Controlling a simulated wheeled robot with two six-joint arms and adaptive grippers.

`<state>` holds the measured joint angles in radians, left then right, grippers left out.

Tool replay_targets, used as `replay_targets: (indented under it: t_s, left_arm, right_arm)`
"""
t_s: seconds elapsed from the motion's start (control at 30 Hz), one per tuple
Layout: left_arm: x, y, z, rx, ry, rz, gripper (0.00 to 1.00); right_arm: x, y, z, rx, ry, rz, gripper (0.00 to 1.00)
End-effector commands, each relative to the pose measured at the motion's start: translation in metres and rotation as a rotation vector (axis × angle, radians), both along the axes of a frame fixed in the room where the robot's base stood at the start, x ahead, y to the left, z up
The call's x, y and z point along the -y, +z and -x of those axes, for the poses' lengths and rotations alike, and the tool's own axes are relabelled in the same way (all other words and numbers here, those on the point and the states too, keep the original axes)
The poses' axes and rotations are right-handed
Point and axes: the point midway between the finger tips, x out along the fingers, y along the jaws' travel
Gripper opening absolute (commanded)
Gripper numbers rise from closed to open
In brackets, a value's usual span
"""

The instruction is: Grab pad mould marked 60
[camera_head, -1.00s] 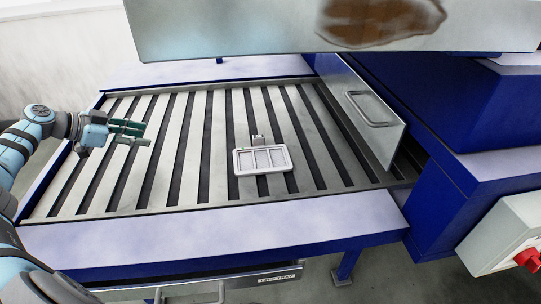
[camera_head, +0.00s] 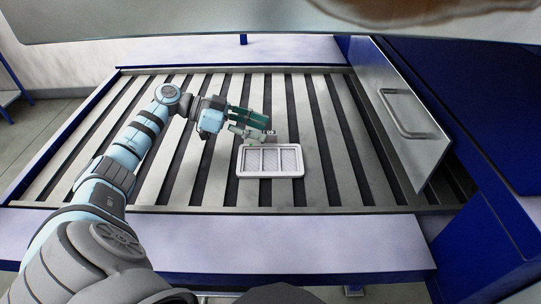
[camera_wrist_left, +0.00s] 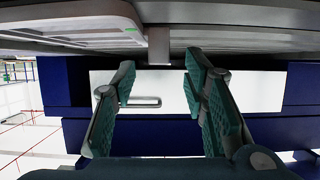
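The pad mould (camera_head: 270,174) is a pale tray with three shallow rectangular recesses, lying flat on the slatted bed in the head view. A small tab (camera_head: 270,132) stands at its far edge; any number on it is too small to read. My left gripper (camera_head: 268,127), with green pads, is at this tab. In the left wrist view the fingers (camera_wrist_left: 160,70) are spread apart, with the tab (camera_wrist_left: 158,46) at the gap between their tips and the mould's rim (camera_wrist_left: 75,25) at upper left. No grip on the tab shows. My right gripper is not in view.
The slatted bed (camera_head: 185,190) is otherwise clear around the mould. A metal panel with a handle (camera_head: 408,115) stands upright on the right, beside the blue machine body (camera_head: 475,100). A large metal plate (camera_head: 190,22) spans above the far side.

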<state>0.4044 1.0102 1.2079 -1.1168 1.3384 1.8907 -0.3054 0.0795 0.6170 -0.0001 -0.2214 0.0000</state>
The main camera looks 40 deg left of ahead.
Motion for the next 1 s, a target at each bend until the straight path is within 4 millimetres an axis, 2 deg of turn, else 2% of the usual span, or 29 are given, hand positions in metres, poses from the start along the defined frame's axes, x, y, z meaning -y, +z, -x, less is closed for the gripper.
replay_targets:
  t_s: [0.13,0.37,0.6,1.0]
  left_arm:
    - [0.018,-0.01,-0.014,0.0,0.0,0.0,0.4]
    - [0.021,-0.012,-0.017,-0.001,0.002,-0.002,0.4]
    - [0.019,-0.012,-0.016,-0.001,0.004,-0.002,0.02]
    - [0.019,-0.009,-0.016,0.001,0.004,-0.002,0.0]
  right_arm:
    - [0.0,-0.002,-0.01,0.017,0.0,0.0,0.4]
    - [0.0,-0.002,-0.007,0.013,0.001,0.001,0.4]
    - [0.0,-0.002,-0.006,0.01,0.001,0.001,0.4]
    - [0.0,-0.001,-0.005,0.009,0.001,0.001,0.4]
